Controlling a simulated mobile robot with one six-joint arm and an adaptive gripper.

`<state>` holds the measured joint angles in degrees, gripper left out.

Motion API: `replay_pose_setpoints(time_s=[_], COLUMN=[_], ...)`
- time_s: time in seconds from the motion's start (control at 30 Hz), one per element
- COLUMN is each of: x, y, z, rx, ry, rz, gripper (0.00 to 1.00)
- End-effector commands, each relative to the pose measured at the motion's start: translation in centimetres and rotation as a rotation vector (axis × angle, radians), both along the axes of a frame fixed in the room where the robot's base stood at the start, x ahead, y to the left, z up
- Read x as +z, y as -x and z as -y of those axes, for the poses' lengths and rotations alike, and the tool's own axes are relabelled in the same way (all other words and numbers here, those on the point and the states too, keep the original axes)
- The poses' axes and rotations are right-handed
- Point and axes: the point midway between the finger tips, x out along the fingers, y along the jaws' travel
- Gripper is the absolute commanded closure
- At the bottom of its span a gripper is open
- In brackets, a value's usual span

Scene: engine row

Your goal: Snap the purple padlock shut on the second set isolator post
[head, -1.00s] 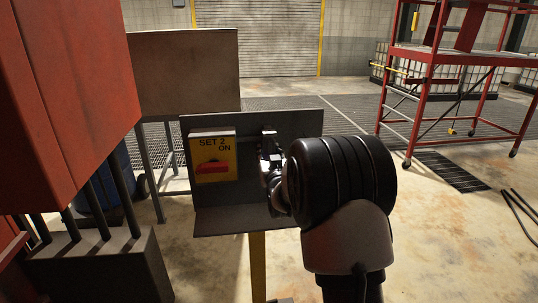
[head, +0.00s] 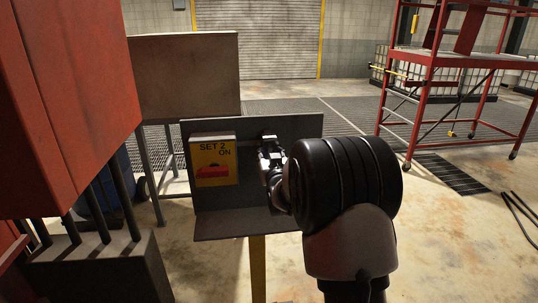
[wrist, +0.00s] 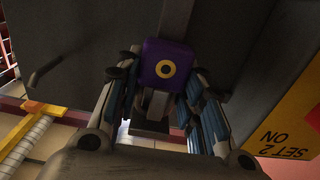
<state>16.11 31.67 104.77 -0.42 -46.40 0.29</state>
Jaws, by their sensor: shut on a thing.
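The purple padlock (wrist: 167,63) is between the fingertips of my gripper (wrist: 163,78) in the wrist view, its round yellow keyhole face towards the camera. My gripper is shut on it. A pale grey bar shows below the padlock between the fingers; I cannot tell whether it is the shackle. In the head view my gripper (head: 268,150) is at the grey panel (head: 270,222), right of the yellow SET 2 isolator (head: 213,160) with its red handle (head: 213,171). The padlock cannot be made out there. A thin dark peg (wrist: 46,72) stands out from the panel in the wrist view; I cannot tell if it is the isolator post.
A large red cabinet (head: 65,110) stands close on the left. A grey-beige box on legs (head: 185,75) is behind the panel. A red wheeled scaffold (head: 455,60) stands at the right. The floor right of my arm is mostly clear.

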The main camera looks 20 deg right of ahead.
Motion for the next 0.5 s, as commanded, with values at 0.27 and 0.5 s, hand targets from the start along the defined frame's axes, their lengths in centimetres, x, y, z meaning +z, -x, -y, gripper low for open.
replay_pose_setpoints(time_s=[0.27,0.5], x=[0.82,0.37], y=[-0.02,-0.01], z=[0.01,0.0], rx=[0.0,0.0], ry=[0.001,0.001], rz=[0.004,0.003], gripper=[0.92,0.92])
